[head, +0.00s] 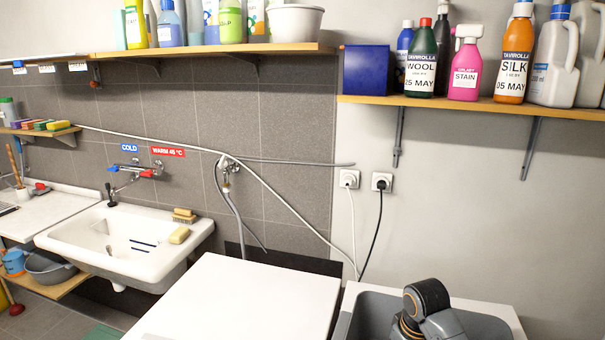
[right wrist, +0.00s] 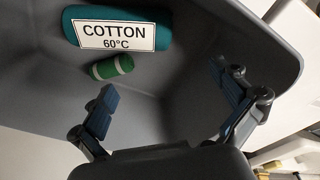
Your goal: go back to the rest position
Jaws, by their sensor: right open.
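My right gripper (right wrist: 172,92) is open in the right wrist view, its two dark blue fingers wide apart with nothing between them. It points into a grey tub (right wrist: 200,45). In the head view my right arm is over the grey tub (head: 370,308) at the bottom right, and it hides the gripper there. My left gripper shows in neither view.
In the tub lie a teal item labelled COTTON 60°C (right wrist: 117,28) and a small green roll with a white band (right wrist: 111,67). A white worktop (head: 240,300) is left of the tub. Shelves with bottles (head: 470,102) and a sink (head: 130,240) line the wall.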

